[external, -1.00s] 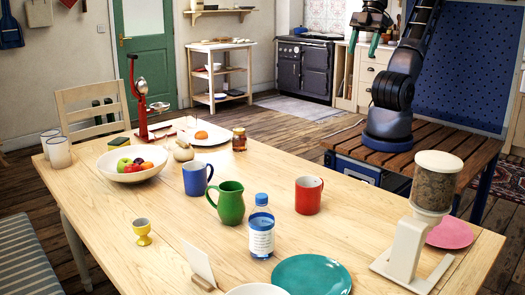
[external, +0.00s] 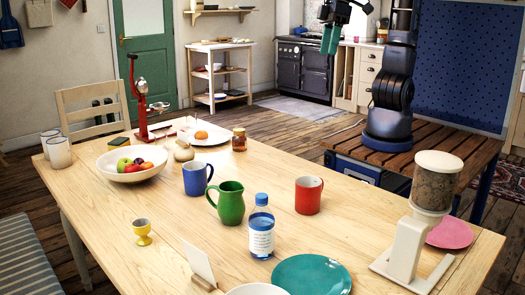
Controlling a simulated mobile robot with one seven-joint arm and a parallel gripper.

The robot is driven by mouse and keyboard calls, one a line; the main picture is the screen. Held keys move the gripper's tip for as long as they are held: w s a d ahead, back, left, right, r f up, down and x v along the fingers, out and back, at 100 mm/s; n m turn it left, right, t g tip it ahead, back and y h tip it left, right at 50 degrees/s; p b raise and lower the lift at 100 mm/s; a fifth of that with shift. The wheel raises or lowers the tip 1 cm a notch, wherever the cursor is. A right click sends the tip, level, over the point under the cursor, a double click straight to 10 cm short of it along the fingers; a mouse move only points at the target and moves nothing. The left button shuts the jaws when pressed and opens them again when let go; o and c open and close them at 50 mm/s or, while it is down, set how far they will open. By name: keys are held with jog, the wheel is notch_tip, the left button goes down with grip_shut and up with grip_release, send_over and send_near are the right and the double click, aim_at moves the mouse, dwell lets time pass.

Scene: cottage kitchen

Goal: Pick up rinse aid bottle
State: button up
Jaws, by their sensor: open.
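A clear bottle with a blue cap and a pale label, which looks like the rinse aid bottle (external: 261,228), stands upright on the wooden table (external: 160,205). It is between the green jug and the teal plate. My gripper (external: 331,40) has green fingers and is open and empty. It hangs high at the top of the view, beyond the table and far from the bottle. Nothing hides the bottle.
Near the bottle are a green jug (external: 230,203), a red mug (external: 308,195), a blue mug (external: 196,178), a teal plate (external: 312,276) and a white card (external: 198,262). A tall dispenser (external: 434,185) stands at the right. The table's left front is mostly clear.

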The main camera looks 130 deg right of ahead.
jog(key=w+a+f+m+g, duration=0.1)
jog(key=w+f+m, duration=0.2)
jog(key=w, duration=0.5)
jog(key=w+a+f+m+g, duration=0.15)
jog(key=w+f, duration=0.25)
jog(key=w, duration=0.4)
jog(key=m+h, duration=0.2)
jog(key=m, duration=0.5)
send_near(262, 196)
jog(key=shift+n, duration=0.25)
jog(key=shift+w+d+f, duration=0.1)
jog(key=shift+d+f, duration=0.25)
jog(key=shift+f, duration=1.4)
jog(key=shift+s+d+f, duration=0.1)
jog(key=shift+d+f, duration=0.2)
jog(key=shift+f, duration=1.45)
jog(key=shift+w+d+f, duration=0.1)
jog(key=shift+d+f, duration=0.25)
jog(key=shift+f, duration=1.4)
grip_shut()
